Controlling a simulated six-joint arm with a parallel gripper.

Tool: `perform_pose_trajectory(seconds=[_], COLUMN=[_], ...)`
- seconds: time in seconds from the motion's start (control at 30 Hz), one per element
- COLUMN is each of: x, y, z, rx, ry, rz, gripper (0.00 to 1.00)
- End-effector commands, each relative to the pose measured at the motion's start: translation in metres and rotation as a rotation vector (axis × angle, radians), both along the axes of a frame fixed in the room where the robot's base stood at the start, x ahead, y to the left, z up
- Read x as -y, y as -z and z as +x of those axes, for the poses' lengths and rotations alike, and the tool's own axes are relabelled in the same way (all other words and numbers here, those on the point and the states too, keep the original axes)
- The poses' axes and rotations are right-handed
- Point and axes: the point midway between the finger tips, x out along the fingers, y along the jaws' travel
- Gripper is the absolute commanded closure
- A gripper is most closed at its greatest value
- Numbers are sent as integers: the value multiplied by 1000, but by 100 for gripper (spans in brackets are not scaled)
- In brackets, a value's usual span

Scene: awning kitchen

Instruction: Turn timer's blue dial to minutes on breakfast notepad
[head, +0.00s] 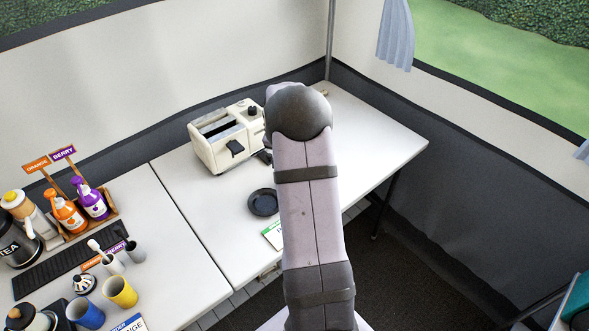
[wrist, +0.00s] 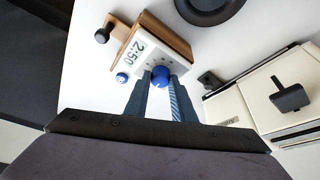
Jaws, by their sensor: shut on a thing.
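In the wrist view the timer (wrist: 163,48) is a white-faced block with a wooden body, and its tilted display seems to read 2:50. Its round blue dial (wrist: 161,80) sits between the two fingertips of my gripper (wrist: 161,78), which is shut on it. A small blue button (wrist: 121,78) shows beside the timer's face. In the head view my arm hides the timer and the gripper. A green-edged card (head: 271,235), perhaps the breakfast notepad, lies at the table's front edge, partly behind my arm; its writing is too small to read.
A cream toaster (head: 222,143) with a black lever stands behind and left of my arm; it is close right of the gripper in the wrist view (wrist: 270,100). A dark plate (head: 263,202) lies nearby. Bottles, cups and a kettle crowd the left table.

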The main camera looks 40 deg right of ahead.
Motion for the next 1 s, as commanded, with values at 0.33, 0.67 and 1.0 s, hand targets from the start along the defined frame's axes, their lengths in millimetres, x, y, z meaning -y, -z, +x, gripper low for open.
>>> perform_pose_trajectory(seconds=[0.33, 0.67, 1.0], x=[-1, -1, -1], y=[1, 0, 0], z=[2, 1, 1], rx=[2, -1, -1], ry=[106, 118, 117], rz=[0, 2, 2], gripper=[100, 100, 59])
